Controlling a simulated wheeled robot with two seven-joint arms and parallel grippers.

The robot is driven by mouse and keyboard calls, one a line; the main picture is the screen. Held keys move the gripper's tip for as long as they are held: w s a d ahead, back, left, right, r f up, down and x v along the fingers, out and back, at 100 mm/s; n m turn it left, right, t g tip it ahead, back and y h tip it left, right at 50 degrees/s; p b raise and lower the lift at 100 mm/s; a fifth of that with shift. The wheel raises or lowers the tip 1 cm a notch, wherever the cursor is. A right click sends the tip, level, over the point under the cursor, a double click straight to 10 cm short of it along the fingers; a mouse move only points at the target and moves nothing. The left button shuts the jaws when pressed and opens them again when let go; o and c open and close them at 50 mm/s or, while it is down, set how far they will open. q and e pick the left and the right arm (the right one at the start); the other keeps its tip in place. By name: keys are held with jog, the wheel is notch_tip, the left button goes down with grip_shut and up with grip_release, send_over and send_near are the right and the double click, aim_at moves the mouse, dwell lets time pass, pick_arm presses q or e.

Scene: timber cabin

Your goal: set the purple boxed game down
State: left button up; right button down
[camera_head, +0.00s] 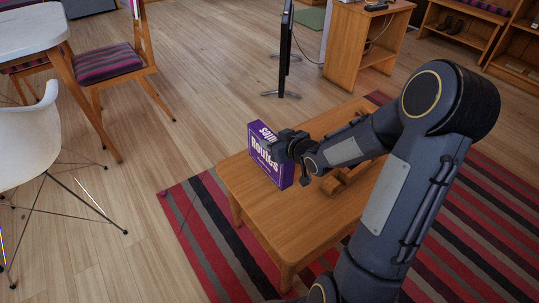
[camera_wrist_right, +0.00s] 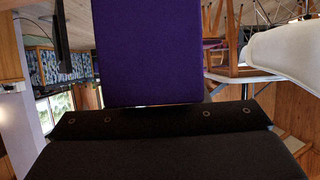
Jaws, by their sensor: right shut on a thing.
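The purple boxed game (camera_head: 265,158), with "Routes" in white letters on its face, stands upright at the left end of the low wooden table (camera_head: 262,225). My right gripper (camera_head: 280,146) is shut on its upper right part. From this angle I cannot tell whether the box's lower edge touches the tabletop. In the right wrist view the box (camera_wrist_right: 148,55) shows as a plain purple panel rising from the dark gripper body (camera_wrist_right: 160,122). My left gripper is in neither view.
A wooden object (camera_head: 340,181) lies on the table behind my right forearm, partly hidden. A striped rug (camera_head: 205,225) lies under the table. A white chair (camera_head: 28,140) and a cushioned wooden chair (camera_head: 108,62) stand left. The table's near part is clear.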

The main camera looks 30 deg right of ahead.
jog(key=f, duration=0.1)
jog(key=f+b, duration=0.1)
jog(key=f, duration=0.1)
jog(key=shift+w+a+f+b, duration=0.25)
jog(key=shift+a+f+b, duration=0.05)
jog(key=shift+f+b, duration=0.05)
jog(key=shift+f, duration=0.25)
jog(key=c, duration=1.3)
grip_release()
jog(key=shift+f+b, duration=0.1)
jog(key=shift+b, duration=0.2)
jog(key=o, duration=0.5)
jog(key=shift+c, duration=0.2)
